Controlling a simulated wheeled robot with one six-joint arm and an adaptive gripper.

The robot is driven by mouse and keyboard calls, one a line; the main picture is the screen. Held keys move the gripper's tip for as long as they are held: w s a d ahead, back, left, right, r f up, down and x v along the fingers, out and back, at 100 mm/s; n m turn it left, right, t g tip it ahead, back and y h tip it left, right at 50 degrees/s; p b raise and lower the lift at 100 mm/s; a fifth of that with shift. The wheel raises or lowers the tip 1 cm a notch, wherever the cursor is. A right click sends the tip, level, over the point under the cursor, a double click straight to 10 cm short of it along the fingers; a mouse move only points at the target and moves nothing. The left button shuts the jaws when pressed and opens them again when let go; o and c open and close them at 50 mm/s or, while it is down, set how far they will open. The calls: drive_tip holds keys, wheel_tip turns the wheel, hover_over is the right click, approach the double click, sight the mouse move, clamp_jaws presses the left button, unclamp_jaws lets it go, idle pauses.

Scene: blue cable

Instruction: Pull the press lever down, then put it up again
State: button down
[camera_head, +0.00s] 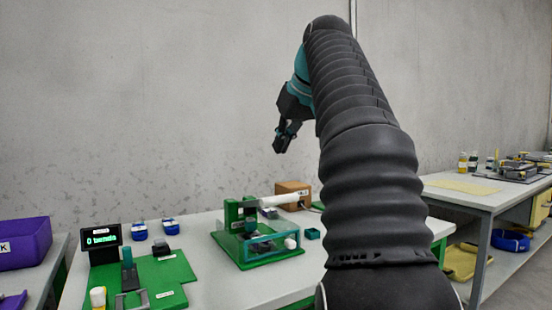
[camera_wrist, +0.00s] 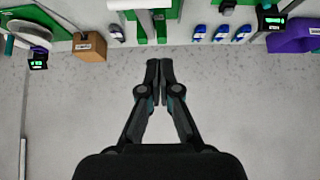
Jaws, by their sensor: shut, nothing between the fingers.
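The press (camera_head: 232,212) is a green upright block on a green base on the white table, with a clear-sided, teal-edged frame in front. A white bar (camera_head: 283,199), apparently its lever, reaches out to the right from the press top, nearly level and tipped slightly up. In the wrist view a white bar (camera_wrist: 147,24) over green at the top edge appears to be the same lever; the press is partly cut off there. My gripper (camera_head: 279,147) is up in the air above and behind the press, well apart from the lever. Its fingertips (camera_wrist: 159,66) are together and empty.
A brown box (camera_head: 293,187) stands close to the lever's outer end. On the left are a small display (camera_head: 99,239), blue-and-white items (camera_head: 139,231) and a green board (camera_head: 164,274). A purple bin (camera_head: 24,243) is at far left. The air around my gripper is clear, with the grey wall behind.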

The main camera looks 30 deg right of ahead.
drive_tip(key=b, duration=0.3)
hover_over(270, 202)
wheel_tip(270, 202, down, 6)
drive_tip(key=shift+f, duration=0.25)
wheel_tip(270, 202, down, 2)
drive_tip(key=shift+f+b, duration=0.25)
drive_tip(key=shift+b, duration=0.2)
drive_tip(key=shift+f+b, duration=0.35)
drive_tip(key=shift+f, duration=0.45)
wheel_tip(270, 202, down, 7)
drive_tip(key=s+b, duration=0.2)
drive_tip(key=b, duration=0.3)
drive_tip(key=shift+s+d, duration=0.1)
